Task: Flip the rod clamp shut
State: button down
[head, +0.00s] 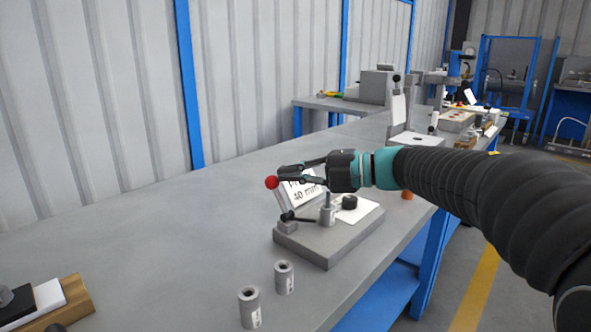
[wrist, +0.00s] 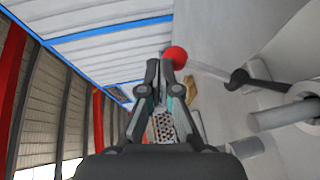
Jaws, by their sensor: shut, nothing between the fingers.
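The rod clamp's red ball knob (head: 271,182) sits on a thin lever that stands up, tilted, from a pivot (head: 289,218) on a grey base plate (head: 320,248). The knob (wrist: 176,56) and lever (wrist: 212,71) also show in the wrist view. My gripper (head: 279,174) is shut and empty, its fingertips close beside the knob; I cannot tell whether they touch it. In the wrist view the fingertips (wrist: 160,68) lie just below and left of the knob. A grey upright cylinder with a thin rod (head: 327,212) stands on the plate.
A tilted white sign (head: 304,192) reading "40 mm" and a black knob (head: 350,202) are by the fixture. Two grey sleeves (head: 284,277) (head: 249,306) stand in front. Other fixtures stand farther back.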

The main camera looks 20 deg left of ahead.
jog(key=shift+w+a, duration=0.2)
jog(key=shift+a, duration=0.1)
jog(key=shift+a, duration=0.1)
dwell(0.4)
jog(key=w+d+r+p, duration=0.1)
jog(key=w+d+r, duration=0.1)
jog(key=d+r, duration=0.5)
jog(key=d, duration=0.4)
jog(key=shift+d+r, duration=0.3)
jog(key=shift+r, duration=0.05)
